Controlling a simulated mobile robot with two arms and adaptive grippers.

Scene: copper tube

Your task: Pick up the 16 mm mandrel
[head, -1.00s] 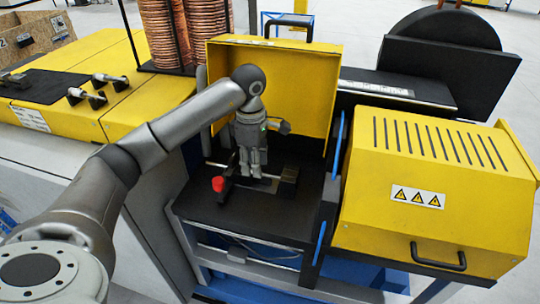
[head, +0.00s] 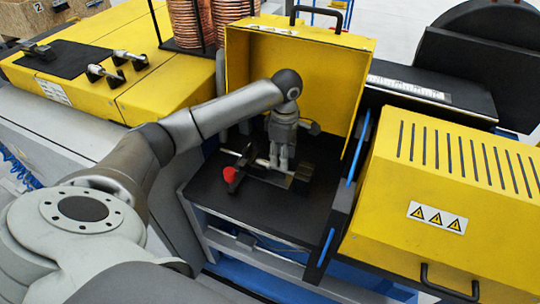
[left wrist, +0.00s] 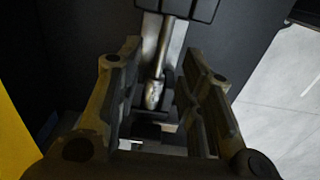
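My left gripper (head: 281,162) points down inside the open bay of the yellow and black machine, at a metal rod lying across a dark fixture. The rod (left wrist: 157,72) shows in the left wrist view between the two spread fingers (left wrist: 158,110), with clear gaps on both sides. The gripper looks open and not closed on the rod. I cannot read a size, so I cannot tell whether this rod is the 16 mm mandrel. In the head view the gripper hides much of the rod. My right gripper is not in view.
A red knob (head: 230,175) sits just left of the gripper. The raised yellow cover (head: 300,65) stands behind it, and a yellow housing (head: 435,190) stands at right. Several metal pieces (head: 104,75) lie on the left bench. Copper coils (head: 190,22) stand behind.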

